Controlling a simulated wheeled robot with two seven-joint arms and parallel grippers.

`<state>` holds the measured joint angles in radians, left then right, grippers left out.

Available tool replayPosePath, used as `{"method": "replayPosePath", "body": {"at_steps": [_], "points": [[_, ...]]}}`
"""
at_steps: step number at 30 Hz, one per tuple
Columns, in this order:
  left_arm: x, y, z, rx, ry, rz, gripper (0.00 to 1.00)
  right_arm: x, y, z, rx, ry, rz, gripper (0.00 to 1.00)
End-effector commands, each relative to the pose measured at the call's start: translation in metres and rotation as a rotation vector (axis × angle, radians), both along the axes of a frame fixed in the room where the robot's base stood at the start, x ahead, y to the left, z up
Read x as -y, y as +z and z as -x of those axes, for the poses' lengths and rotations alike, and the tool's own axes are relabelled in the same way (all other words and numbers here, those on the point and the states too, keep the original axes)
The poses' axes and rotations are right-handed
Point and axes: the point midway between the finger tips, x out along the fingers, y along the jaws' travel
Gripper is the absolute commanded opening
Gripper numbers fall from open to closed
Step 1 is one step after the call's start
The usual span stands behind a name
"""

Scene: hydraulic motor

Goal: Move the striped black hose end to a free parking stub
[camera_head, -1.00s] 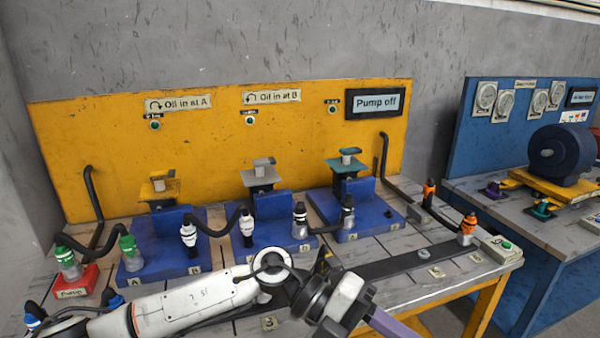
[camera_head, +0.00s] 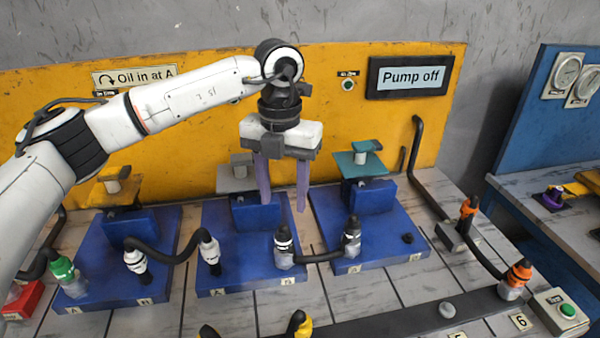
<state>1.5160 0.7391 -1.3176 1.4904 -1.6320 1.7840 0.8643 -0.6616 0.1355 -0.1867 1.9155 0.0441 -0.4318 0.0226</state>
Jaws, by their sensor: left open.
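A short black hose joins the middle and right blue blocks. Its left black end with pale bands (camera_head: 283,241) stands upright on the middle block, and its right banded end (camera_head: 352,236) stands on the right block. My left gripper (camera_head: 283,204) is open and empty, with its purple fingers pointing down above the left banded end. A dark parking rail (camera_head: 400,319) runs along the front, with labels 5 and 6 partly in view. A bare grey stub (camera_head: 447,310) stands on it. My right gripper is not in view.
An orange hose end (camera_head: 518,276) stands at the rail's right end, beside a box with a green button (camera_head: 567,310). A white-ended hose (camera_head: 170,255) links the left and middle blocks. A yellow hose end (camera_head: 300,323) shows at the bottom edge. The panel (camera_head: 408,77) reads "Pump off".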

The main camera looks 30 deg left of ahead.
Motion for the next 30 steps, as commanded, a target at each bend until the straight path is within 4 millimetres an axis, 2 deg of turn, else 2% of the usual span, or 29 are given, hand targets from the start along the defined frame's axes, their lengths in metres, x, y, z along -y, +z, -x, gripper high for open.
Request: {"method": "replayPosePath", "body": {"at_steps": [3, 8, 18, 24, 30], "points": [[0.000, -0.005, 0.000, -0.001, -0.001, 0.001, 0.47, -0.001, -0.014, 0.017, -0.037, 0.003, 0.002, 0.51], [0.000, -0.018, 0.001, -0.002, -0.001, 0.001, 0.47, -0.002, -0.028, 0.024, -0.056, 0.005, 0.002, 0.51], [0.000, -0.058, 0.001, -0.003, -0.002, 0.001, 0.47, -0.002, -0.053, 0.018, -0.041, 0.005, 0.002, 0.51], [0.001, -0.080, 0.001, -0.002, -0.002, 0.002, 0.47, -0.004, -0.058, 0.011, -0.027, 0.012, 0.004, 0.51], [0.001, -0.090, 0.000, 0.000, -0.002, 0.003, 0.47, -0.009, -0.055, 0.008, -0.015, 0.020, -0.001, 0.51]]}}
